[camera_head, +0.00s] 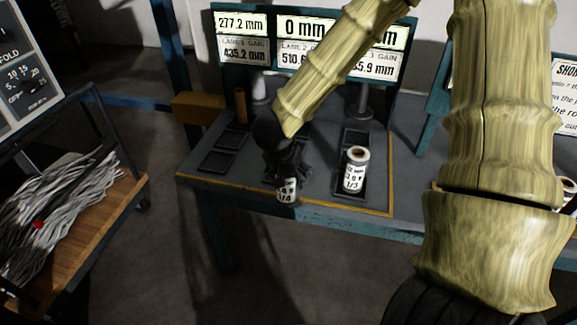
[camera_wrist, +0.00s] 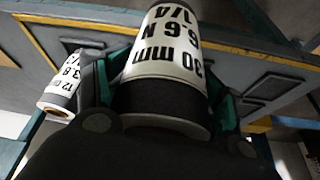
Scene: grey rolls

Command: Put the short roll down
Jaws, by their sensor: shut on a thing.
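My gripper (camera_head: 286,178) is shut on a grey roll with a white label marked 30 mm and 1/4 (camera_head: 287,191). It holds this roll over the front part of the grey workbench (camera_head: 330,200). In the wrist view the held roll (camera_wrist: 168,65) sits between the fingers, its label upside down in the picture. My gripper hides part of it, and I cannot tell whether it touches the bench. A second roll marked 12 mm and 1/3 (camera_head: 354,172) stands upright on a dark pad to the right. It also shows at left in the wrist view (camera_wrist: 66,82).
Empty dark square pads (camera_head: 218,161) lie on the bench's left part. A brown cylinder (camera_head: 240,105) and a pale roll (camera_head: 259,88) stand further back. Readout panels (camera_head: 300,28) rise behind the bench. A cart with grey strips (camera_head: 60,210) stands at left.

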